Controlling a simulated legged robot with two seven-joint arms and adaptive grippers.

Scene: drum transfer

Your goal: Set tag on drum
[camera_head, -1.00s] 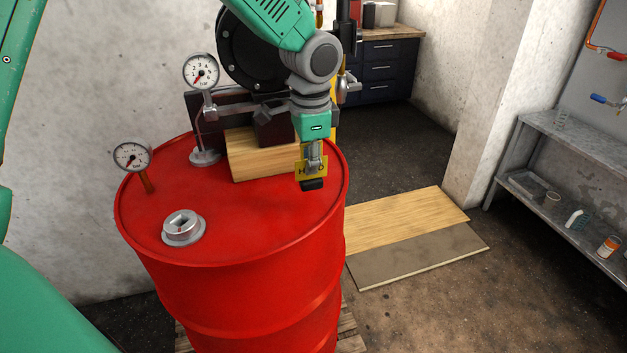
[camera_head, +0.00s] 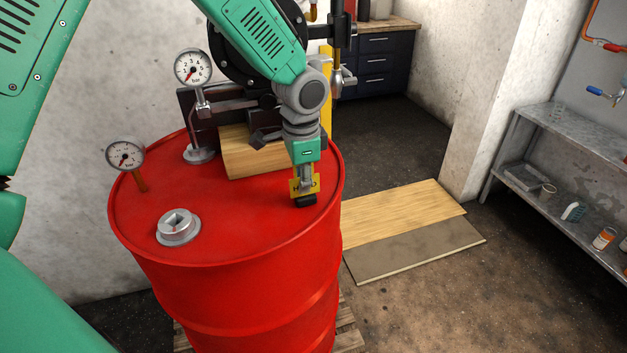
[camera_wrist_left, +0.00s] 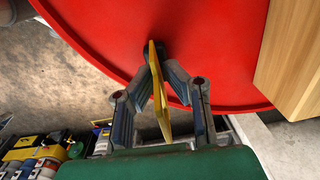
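The red drum (camera_head: 235,225) stands upright at the left centre of the head view. The yellow tag (camera_head: 304,186) with dark letters is in my left gripper (camera_head: 306,198), over the drum top near its right rim. In the left wrist view the tag (camera_wrist_left: 160,95) is seen nearly edge-on between the two fingers of my left gripper (camera_wrist_left: 155,52), which are closed together on it. The red drum top (camera_wrist_left: 215,45) lies behind it. I cannot tell whether the tag touches the drum. My right gripper cannot be identified in these views.
On the drum top are a wooden block (camera_head: 250,160), a silver bung (camera_head: 177,226), a tilted gauge (camera_head: 125,155) and a taller gauge (camera_head: 194,70). Boards (camera_head: 405,215) lie on the floor to the right. A metal shelf (camera_head: 560,190) stands at the far right.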

